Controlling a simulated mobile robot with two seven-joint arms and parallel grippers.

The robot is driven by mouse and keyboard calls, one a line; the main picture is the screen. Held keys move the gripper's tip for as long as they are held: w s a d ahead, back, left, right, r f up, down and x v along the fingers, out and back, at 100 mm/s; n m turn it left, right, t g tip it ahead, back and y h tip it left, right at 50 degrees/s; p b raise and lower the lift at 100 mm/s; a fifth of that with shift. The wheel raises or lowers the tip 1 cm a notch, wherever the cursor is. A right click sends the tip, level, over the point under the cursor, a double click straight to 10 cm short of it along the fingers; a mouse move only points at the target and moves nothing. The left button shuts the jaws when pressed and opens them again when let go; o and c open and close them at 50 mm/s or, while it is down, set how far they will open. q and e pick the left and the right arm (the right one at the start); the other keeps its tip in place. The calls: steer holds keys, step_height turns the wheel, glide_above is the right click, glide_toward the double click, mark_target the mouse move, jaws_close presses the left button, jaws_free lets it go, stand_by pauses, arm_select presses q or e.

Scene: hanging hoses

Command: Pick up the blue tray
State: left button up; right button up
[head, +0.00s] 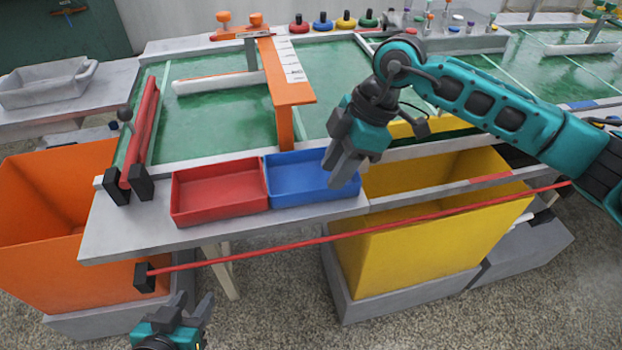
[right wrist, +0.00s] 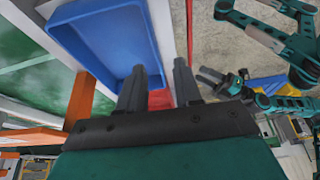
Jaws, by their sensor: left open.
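The blue tray (head: 285,189) sits on the grey front ledge of the table, beside a red tray (head: 212,196) on its left. My right gripper (head: 342,172) is at the right end of the blue tray and hides part of it. In the right wrist view its fingers are spread, with the blue tray (right wrist: 108,38) on their left and its near edge running toward the gap between them. Contact cannot be told. My left gripper (head: 192,302) is open and empty, low in front of the table and away from the trays.
A red bar (head: 350,234) runs across the table's front below the ledge. A yellow bin (head: 420,245) stands at the right and an orange bin (head: 50,225) at the left. An orange bracket (head: 285,88) stands behind the trays on the green surface.

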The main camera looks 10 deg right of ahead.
mark_target(318, 189)
steer(key=x, duration=0.4)
steer(key=b+x, duration=0.1)
steer(key=x, duration=0.1)
steer(key=shift+w+a+f, duration=0.15)
steer(key=shift+w+a, duration=0.1)
steer(key=shift+a, duration=0.25)
jaws_close()
